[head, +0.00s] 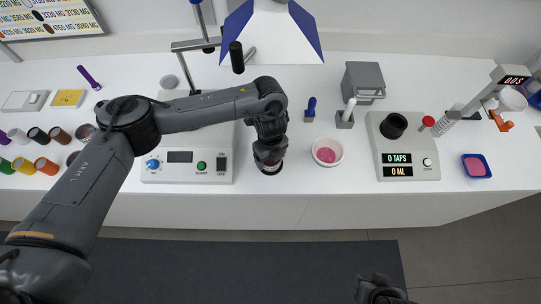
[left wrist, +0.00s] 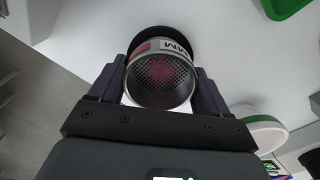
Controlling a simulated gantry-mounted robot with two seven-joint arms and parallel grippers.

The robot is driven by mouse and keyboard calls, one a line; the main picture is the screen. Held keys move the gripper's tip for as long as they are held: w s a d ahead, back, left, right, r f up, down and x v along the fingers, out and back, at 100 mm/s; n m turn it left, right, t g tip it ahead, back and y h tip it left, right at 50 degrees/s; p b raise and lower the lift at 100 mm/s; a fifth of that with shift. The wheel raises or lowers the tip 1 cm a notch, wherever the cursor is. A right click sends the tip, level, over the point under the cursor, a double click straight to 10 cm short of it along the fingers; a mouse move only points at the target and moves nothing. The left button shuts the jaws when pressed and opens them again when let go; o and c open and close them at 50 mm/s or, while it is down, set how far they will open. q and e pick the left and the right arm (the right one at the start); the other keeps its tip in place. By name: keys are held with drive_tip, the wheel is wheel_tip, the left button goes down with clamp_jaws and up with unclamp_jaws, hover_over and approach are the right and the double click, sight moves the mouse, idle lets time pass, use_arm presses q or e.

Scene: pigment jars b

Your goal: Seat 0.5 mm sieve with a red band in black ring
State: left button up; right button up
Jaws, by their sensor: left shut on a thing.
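My left gripper (head: 270,165) is low over the front of the white table, left of the pink bowl. In the left wrist view its two fingers (left wrist: 162,88) are shut on the sides of the sieve (left wrist: 160,82), a short metal cylinder with mesh across it. A red band (left wrist: 141,48) and a white label ending in "MM" show on its wall; the mesh size cannot be read. Pinkish colour shows through the mesh. A dark round edge shows beyond the sieve; I cannot tell whether they touch. A black ring (head: 393,125) sits on the tap-counter box. My right gripper (head: 380,290) is at the bottom edge.
A white bowl of pink powder (head: 327,159) stands right of my left gripper. The tap-counter box (head: 408,155) is farther right. A white device with a START button (head: 185,174) stands left. Several coloured jars (head: 38,135) lie at far left.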

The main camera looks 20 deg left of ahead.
sight(271, 160)
use_arm(q)
drive_tip(key=shift+f+b, duration=0.3)
drive_tip(key=shift+f, duration=0.25)
drive_tip(key=o, duration=1.1)
drive_tip(key=shift+c, duration=0.2)
wheel_tip(271, 160, up, 11)
drive_tip(key=p, duration=0.2)
drive_tip(key=shift+f, duration=0.15)
